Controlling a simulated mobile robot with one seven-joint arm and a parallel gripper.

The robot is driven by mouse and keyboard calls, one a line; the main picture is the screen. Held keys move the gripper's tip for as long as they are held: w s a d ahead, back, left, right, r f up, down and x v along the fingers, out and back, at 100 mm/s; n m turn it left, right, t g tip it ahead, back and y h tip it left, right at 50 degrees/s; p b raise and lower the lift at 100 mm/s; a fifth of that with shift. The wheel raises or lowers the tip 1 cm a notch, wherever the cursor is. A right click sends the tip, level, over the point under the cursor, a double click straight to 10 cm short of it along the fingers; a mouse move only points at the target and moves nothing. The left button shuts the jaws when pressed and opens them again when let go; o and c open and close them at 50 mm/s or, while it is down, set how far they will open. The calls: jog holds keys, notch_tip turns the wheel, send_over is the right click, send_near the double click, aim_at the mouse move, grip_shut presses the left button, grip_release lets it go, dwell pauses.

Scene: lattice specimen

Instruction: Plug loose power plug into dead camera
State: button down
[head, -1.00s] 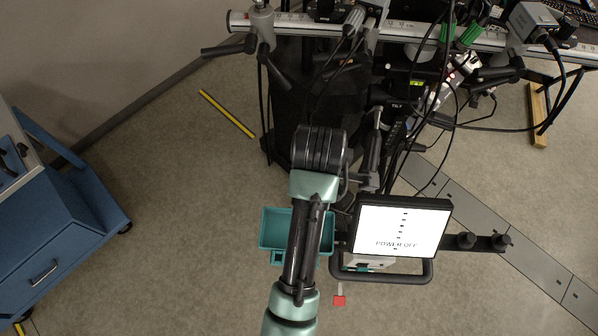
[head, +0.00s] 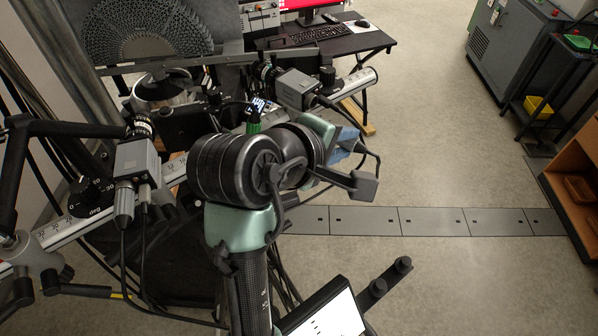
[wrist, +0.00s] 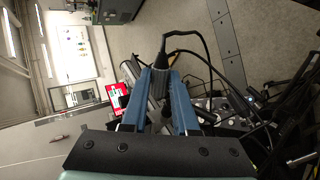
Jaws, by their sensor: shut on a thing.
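My gripper shows in the wrist view (wrist: 160,72) with its two blue fingers shut on a black plug (wrist: 160,62). A black cable loops from the plug to the right. One grey camera (head: 297,88) sits on the rail above and left of my gripper. Another grey camera (head: 137,160) stands at the left, with connectors at its lower end. I cannot tell from the frames which camera is dead. The plug's contact face is hidden.
The scaled rail (head: 62,230) runs diagonally behind my arm, with cables around it. A monitor (head: 330,314) stands at the bottom. A desk with a keyboard (head: 316,34) is behind.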

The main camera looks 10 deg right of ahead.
jog(key=shift+d+r+m+h, duration=0.5)
jog(key=shift+d+r, duration=0.3)
jog(key=shift+d, duration=0.05)
jog(key=shift+w+r, duration=0.1)
jog(key=shift+w, duration=0.1)
jog(key=shift+w+a+b, duration=0.45)
jog(key=shift+w+a, duration=0.2)
jog(key=shift+w, duration=0.3)
jog(key=shift+w+a+b, duration=0.4)
jog(key=shift+w+a, duration=0.25)
jog(key=shift+w, duration=0.3)
jog(key=c, duration=1.4)
grip_release()
grip_shut()
jog(key=shift+r+p, duration=0.1)
jog(key=shift+p, duration=0.3)
jog(key=shift+w+a+p, duration=0.35)
jog(key=shift+w+a, duration=0.15)
jog(key=shift+w, duration=0.25)
